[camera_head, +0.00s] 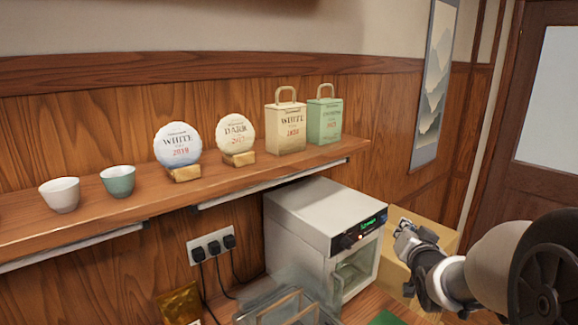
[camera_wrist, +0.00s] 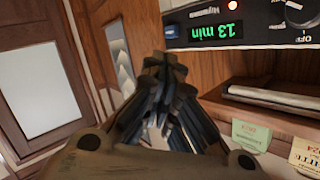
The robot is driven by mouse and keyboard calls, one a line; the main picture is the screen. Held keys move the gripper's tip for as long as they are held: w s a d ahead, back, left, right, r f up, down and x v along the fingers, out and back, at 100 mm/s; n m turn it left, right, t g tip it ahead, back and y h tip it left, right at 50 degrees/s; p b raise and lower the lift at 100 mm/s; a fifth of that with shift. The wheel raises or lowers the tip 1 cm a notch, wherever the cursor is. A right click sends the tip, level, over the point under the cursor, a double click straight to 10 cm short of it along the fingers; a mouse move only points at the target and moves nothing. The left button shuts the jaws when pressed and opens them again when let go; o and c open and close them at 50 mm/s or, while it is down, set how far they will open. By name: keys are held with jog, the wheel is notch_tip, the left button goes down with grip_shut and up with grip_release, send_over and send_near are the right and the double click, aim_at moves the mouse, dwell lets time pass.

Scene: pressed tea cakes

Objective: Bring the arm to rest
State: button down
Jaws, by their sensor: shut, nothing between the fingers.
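My arm reaches in from the lower right corner of the head view.
A cardboard box (camera_head: 440,240) stands right behind my gripper. The shelf (camera_head: 220,180) holds cups, two round tea cakes and two bags. A glass case (camera_head: 265,308) is below.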

jog(key=s+a+f+n+g+y, duration=0.1)
jog(key=s+a, duration=0.4)
jog(key=s, duration=0.7)
jog(key=s+a+f+n+g, duration=0.2)
jog(key=s+g, duration=0.4)
jog(key=s, duration=0.7)
jog(key=s+a+f+n+g+y, duration=0.1)
jog(key=s+a+n+g, duration=0.2)
jog(key=s+a, duration=0.4)
jog(key=s, duration=0.5)
jog(key=shift+s+a+f+n+g+y, duration=0.2)
jog(key=shift+s+a+n+g+y, duration=0.1)
jog(key=shift+s+a, duration=0.05)
dwell(4.0)
